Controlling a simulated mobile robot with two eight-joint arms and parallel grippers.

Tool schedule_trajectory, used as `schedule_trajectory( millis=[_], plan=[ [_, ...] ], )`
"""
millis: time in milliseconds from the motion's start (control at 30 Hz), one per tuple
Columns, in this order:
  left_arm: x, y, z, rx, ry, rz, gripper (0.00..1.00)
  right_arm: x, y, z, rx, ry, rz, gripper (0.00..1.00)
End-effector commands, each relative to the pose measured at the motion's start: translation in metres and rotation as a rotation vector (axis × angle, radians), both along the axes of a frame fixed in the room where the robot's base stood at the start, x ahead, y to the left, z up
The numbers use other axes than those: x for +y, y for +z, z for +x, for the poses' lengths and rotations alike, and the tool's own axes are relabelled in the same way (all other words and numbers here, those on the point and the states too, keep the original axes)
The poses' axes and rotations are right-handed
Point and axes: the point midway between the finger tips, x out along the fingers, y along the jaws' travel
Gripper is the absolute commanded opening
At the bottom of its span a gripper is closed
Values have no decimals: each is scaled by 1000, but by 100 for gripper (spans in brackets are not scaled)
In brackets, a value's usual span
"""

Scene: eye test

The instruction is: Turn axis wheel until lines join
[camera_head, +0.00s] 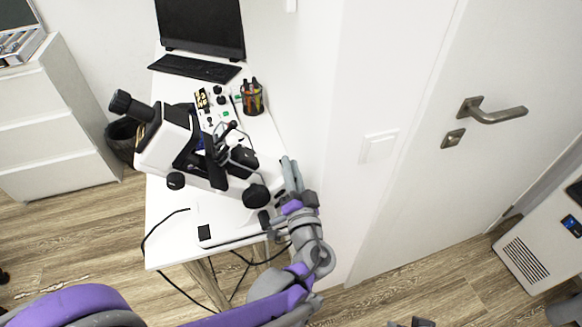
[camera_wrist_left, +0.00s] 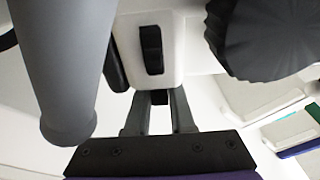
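The white and black eye-test instrument (camera_head: 165,140) stands on the white table, its eyepiece (camera_head: 130,105) at the upper left. A big black ribbed knob (camera_head: 256,195) sits on its near right side; it also shows in the left wrist view (camera_wrist_left: 268,35). I cannot tell which knob is the axis wheel. My left gripper (camera_head: 268,222) is close beside this knob. In the left wrist view its two fingers (camera_wrist_left: 160,110) reach up to a white housing with a black insert (camera_wrist_left: 152,50). A narrow gap shows between the fingers, but their tips are hidden.
A monitor (camera_head: 200,25), a keyboard (camera_head: 195,67) and a pen holder (camera_head: 252,98) are on the table's far part. A wall and door (camera_head: 430,180) stand close on the right. Dark parts at the bottom edge (camera_head: 410,323) may be my right gripper. Cables hang below the table.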

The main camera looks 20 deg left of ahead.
Motion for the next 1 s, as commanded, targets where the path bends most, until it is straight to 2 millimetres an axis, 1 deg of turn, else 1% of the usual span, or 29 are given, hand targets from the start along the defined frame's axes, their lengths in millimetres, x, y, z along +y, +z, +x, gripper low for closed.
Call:
schedule_trajectory(
  millis=[33,133,433,533,667,800,1000],
  plan=[
    [0,0,0,0,0,0,32,0,0,0,0,0,0,50],
    [0,0,0,0,0,0,50,0,0,0,0,0,0,50],
    [-1,0,-1,0,0,0,50,0,0,0,0,0,0,50],
    [-4,-1,-6,0,-2,-2,50,0,1,0,0,0,0,50],
    [-14,-3,-25,0,-5,-2,50,0,2,0,-1,0,0,50],
    [-27,-7,-51,0,-6,-3,50,0,3,0,-1,0,0,50],
    [-43,-11,-81,0,-5,-2,50,0,3,0,-1,0,0,50]
  ],
)
